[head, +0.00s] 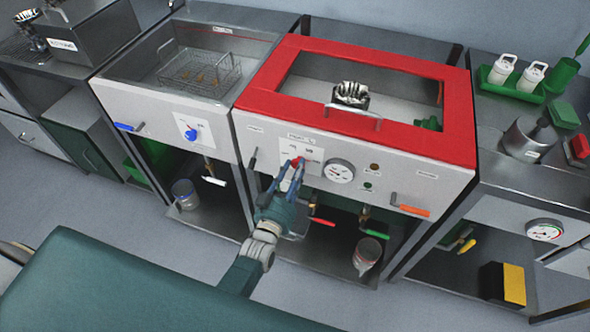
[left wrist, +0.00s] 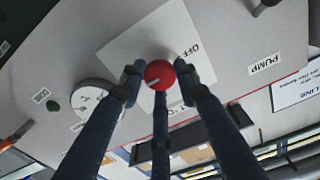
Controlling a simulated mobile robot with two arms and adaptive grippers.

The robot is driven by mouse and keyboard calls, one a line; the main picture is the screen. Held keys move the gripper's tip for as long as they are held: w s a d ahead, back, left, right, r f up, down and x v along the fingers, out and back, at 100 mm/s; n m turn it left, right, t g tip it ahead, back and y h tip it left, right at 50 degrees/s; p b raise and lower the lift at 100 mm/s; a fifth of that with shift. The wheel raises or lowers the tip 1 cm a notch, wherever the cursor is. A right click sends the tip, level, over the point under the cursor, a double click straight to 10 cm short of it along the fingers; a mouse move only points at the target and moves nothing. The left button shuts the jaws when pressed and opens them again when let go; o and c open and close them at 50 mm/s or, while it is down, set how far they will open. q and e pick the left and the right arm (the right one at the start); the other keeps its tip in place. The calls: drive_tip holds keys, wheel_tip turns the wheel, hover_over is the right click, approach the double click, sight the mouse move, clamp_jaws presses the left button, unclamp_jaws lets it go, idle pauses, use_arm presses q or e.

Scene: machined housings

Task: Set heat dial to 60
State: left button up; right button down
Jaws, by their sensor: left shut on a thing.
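A red dial (head: 296,161) sits on a white scale plate (head: 311,153) on the front panel of the red-lidded unit. My left gripper (head: 293,172) comes up from below and has its fingers around this dial. In the left wrist view the red dial (left wrist: 159,74) sits between the blue fingers (left wrist: 158,84), with a short pale mark on its face. "OFF" is printed on the plate beside it; the other markings are partly hidden by the fingers, so I cannot read the setting. My right gripper is not in view.
A round gauge (head: 339,170) sits just right of the dial. An orange-handled lever (head: 410,210) sticks out farther right. The left unit has a blue dial (head: 191,134) and a wire basket (head: 200,75). The red lid (head: 440,146) has a bar handle (head: 352,116) above the panel.

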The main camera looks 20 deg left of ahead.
use_arm(q)
drive_tip(key=shift+f, duration=0.1)
idle(0.4)
drive_tip(key=o, duration=1.1)
drive_tip(key=shift+o, duration=0.2)
drive_tip(key=s, duration=1.2)
drive_tip(key=shift+a, duration=0.2)
